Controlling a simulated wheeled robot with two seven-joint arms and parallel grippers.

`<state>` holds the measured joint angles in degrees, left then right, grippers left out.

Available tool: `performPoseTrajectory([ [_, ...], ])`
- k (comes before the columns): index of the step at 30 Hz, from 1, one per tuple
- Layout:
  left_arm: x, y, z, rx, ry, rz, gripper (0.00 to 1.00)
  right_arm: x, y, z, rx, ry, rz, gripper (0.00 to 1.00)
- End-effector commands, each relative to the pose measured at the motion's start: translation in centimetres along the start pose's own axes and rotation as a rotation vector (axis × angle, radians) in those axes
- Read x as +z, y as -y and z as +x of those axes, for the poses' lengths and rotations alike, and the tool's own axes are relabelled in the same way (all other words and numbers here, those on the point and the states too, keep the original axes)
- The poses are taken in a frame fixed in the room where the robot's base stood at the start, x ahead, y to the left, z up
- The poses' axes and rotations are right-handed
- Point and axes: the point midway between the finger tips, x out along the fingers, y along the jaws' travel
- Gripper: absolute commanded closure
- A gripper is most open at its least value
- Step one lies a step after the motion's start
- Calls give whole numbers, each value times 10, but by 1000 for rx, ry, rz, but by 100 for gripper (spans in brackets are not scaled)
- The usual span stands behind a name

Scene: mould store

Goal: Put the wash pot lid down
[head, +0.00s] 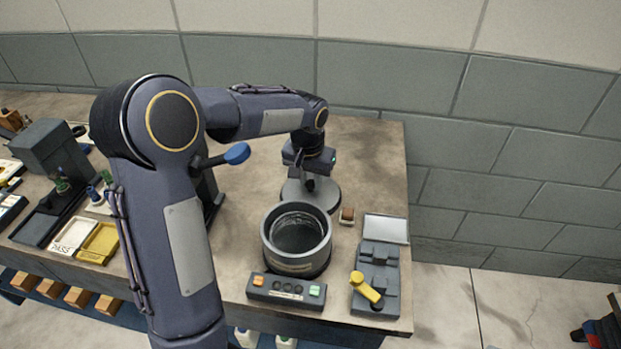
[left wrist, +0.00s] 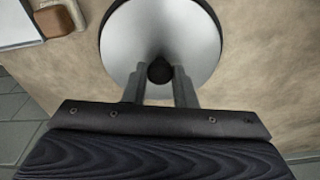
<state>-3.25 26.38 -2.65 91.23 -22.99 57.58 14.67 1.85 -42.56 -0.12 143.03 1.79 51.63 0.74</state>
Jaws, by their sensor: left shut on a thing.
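The wash pot lid (head: 325,199) is a round grey disc just behind the pot, over the bare back part of the bench. My left gripper (head: 310,182) points down and is shut on the lid's knob. In the left wrist view the lid (left wrist: 185,30) shows pale and round, with its dark knob (left wrist: 160,72) between my two fingers. The lid looks level and low, but I cannot tell whether it touches the bench. The wash pot (head: 296,268) is a dark round tub, uncovered, with its inside visible. My right gripper is not in view.
A small brown block (head: 347,215) sits right of the lid. A button box (head: 286,290) stands before the pot. A grey fixture with a yellow lever (head: 366,288) stands at the bench's right front. The bench top (head: 370,160) is clear behind and right of the lid.

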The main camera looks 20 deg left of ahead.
Motion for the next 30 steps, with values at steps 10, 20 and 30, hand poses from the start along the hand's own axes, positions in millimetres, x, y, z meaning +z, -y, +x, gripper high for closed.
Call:
performPoseTrajectory([
  [10, 0, 0, 2, 0, 1, 0, 54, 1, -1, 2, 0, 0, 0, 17],
  [20, -1, 0, -10, 0, -3, 0, 54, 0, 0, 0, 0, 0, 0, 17],
  [30, -1, -1, -81, 1, -5, 1, 54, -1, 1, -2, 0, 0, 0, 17],
])
